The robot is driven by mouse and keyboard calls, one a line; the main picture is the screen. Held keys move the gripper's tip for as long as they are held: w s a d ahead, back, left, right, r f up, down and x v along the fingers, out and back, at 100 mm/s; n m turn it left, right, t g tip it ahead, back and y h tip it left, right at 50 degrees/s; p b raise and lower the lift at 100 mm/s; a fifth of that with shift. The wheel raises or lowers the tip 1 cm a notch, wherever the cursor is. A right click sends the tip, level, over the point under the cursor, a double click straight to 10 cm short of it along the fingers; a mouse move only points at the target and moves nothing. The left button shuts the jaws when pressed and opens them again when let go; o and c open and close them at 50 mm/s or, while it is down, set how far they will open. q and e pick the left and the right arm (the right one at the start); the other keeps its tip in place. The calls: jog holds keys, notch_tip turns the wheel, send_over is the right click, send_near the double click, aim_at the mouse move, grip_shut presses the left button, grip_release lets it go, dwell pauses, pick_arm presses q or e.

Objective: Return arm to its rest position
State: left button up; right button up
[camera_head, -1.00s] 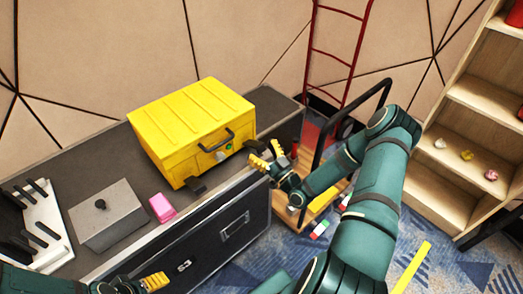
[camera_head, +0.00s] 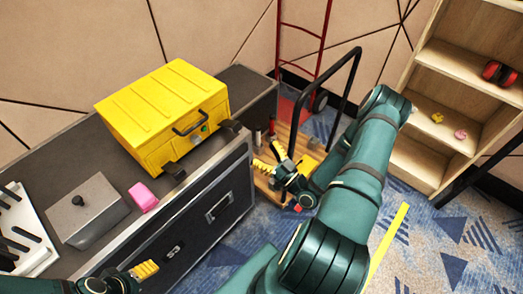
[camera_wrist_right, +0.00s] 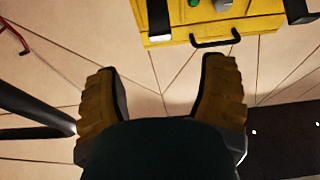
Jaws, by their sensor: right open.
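My right arm (camera_head: 360,180) reaches in from the lower right of the head view. Its gripper (camera_head: 271,159) is open, beside the right end of the dark case, over the trolley area. In the right wrist view the two ridged yellow fingers (camera_wrist_right: 162,75) stand wide apart with nothing between them. My left gripper (camera_head: 145,270) shows only partly at the bottom left, in front of the case; its opening is not clear.
A yellow toolbox (camera_head: 165,110) stands on the dark case (camera_head: 60,150), near a pink block (camera_head: 143,197) and a grey lidded box (camera_head: 90,215). A black-handled trolley (camera_head: 357,62) stands behind my right arm. Wooden shelves (camera_head: 440,85) stand at the right; patterned carpet (camera_head: 445,225) is open below.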

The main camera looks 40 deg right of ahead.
dwell(0.4)
jog(key=g+y, duration=0.3)
jog(key=g, duration=0.6)
send_near(206, 178)
jog(key=x, duration=0.6)
jog(key=shift+w+f, duration=0.1)
jog(key=shift+w, duration=0.15)
jog(key=s+a+m+g+h, duration=0.1)
jog(key=s+a+m+g, duration=0.1)
jog(key=s+a+g, duration=0.8)
jog(key=s+a, duration=0.1)
jog(key=a, duration=0.2)
jog(key=shift+s+a, duration=0.25)
jog(key=shift+f, duration=0.1)
